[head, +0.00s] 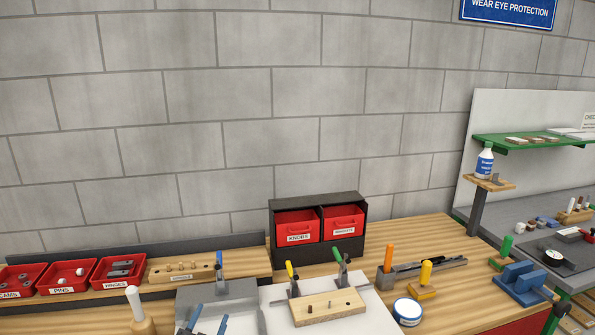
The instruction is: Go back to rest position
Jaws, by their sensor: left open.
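My left gripper (207,325) shows only at the bottom edge, as two bluish fingertips spread apart. It is open, with nothing seen between the tips; the rest of it is below the picture. It is in front of a grey fixture block (228,292). A light wooden board (327,307) with dark pegs or holes lies on a white plate (377,308) to its right. Toggle clamps with yellow (290,270) and green (337,254) handles stand at the board's back edge. My right gripper is not in view.
Red bins (120,271) and a wooden peg rack (181,268) line the back left. A black cabinet (274,222) with red drawers stands behind. A white-topped wooden handle (134,300), a blue-and-white round container (407,312) and a grey tool tray (430,267) are nearby.

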